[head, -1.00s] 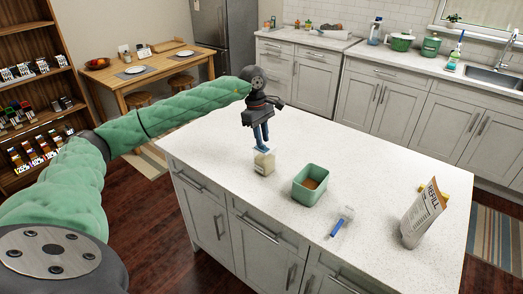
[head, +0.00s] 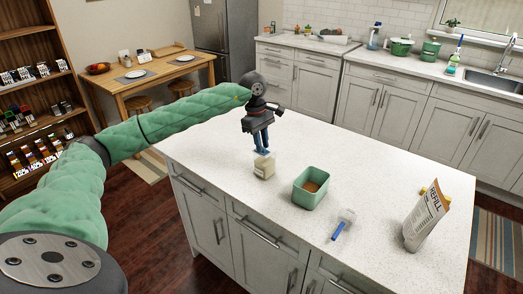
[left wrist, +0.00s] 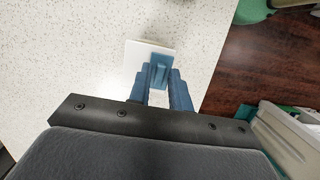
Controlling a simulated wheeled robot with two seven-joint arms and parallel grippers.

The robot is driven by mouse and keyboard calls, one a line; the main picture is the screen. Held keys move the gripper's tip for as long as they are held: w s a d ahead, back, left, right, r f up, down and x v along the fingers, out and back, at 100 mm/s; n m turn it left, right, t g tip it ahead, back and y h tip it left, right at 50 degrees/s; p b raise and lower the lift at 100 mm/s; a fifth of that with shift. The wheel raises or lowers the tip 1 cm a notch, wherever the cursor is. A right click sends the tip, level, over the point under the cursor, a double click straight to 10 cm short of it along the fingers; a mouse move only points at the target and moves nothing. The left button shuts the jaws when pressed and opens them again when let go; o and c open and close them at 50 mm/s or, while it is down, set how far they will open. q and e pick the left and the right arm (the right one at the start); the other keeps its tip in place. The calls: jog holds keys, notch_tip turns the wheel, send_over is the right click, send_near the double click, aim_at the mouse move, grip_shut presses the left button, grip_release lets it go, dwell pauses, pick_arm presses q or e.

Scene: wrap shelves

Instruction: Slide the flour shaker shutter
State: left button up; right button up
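The flour shaker (head: 264,168) is a small cream box standing upright near the left back part of the island. Its pale square top (left wrist: 136,62) shows in the left wrist view, with a blue shutter (left wrist: 160,72) on it. My left gripper (head: 265,150) points down right over the shaker. In the left wrist view its blue fingers (left wrist: 161,82) stand apart on both sides of the shutter's raised tab. Whether they touch the tab I cannot tell. My right gripper is out of view.
A green tub (head: 310,187) with brown contents, a clear scoop with a blue handle (head: 338,231) and a refill bag (head: 424,217) stand to the right on the white island top (head: 375,165). The surface between them is clear.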

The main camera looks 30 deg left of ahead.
pick_arm(q)
jog(key=shift+f, duration=0.25)
jog(key=shift+r+b, duration=0.3)
jog(key=shift+b, duration=0.1)
jog(key=c, duration=0.3)
jog(key=shift+w+d+b, duration=0.15)
jog(key=shift+w+b, duration=0.15)
jog(key=shift+w, duration=0.55)
jog(key=shift+w+d+b, duration=0.1)
jog(key=shift+w+b, duration=0.2)
jog(key=shift+w, duration=0.5)
dwell(0.4)
jog(key=o, duration=0.4)
